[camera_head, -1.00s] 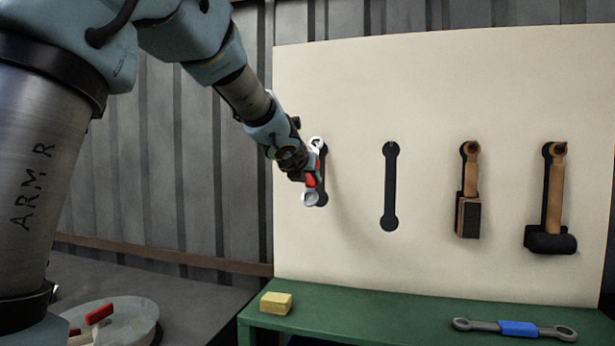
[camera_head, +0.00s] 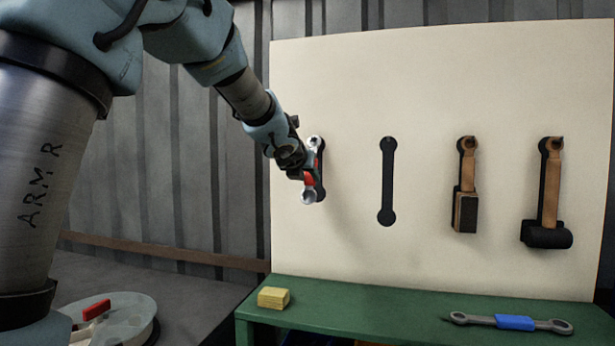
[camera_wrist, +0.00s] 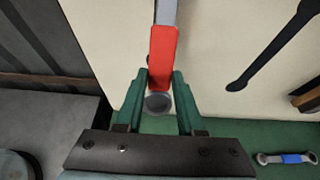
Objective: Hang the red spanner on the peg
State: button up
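The red spanner (camera_head: 309,180) has metal ring ends and a red middle. It is nearly upright in front of the leftmost black outline (camera_head: 321,170) on the cream board, its upper ring by the outline's top. My gripper (camera_head: 306,176) is at its middle. A small peg (camera_head: 388,139) shows atop the empty second outline.
A wooden-handled brush (camera_head: 467,190) and a mallet (camera_head: 549,200) hang to the right. A green bench (camera_head: 380,305) below holds a yellow block (camera_head: 273,298) and a blue-gripped spanner (camera_head: 514,323). A round lidded thing with a red handle (camera_head: 97,309) is at lower left.

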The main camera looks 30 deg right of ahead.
jog(key=o, duration=0.5)
jog(key=shift+o, duration=0.2)
jog(key=p+v, duration=0.2)
jog(key=v, duration=0.8)
jog(key=w+a+f+n+g+y, duration=0.1)
jog(key=a+f+n+y, duration=0.3)
jog(key=a+f+n, duration=0.6)
jog(key=w+a+f+n+g+y, duration=0.1)
jog(key=a+f+n+y, duration=0.2)
jog(key=a+f+n, duration=0.75)
jog(key=s+a+f+n+g+y, duration=0.1)
jog(key=s+a+f+n+g, duration=0.2)
jog(key=n, duration=0.8)
jog(key=s+a+f+n+g, duration=0.3)
jog(key=s+a+f+n, duration=0.4)
jog(key=s+a+n, duration=0.4)
jog(key=shift+a+f+n+y, duration=0.2)
jog(key=shift+a+n+y, duration=0.3)
jog(key=shift+a, duration=1.05)
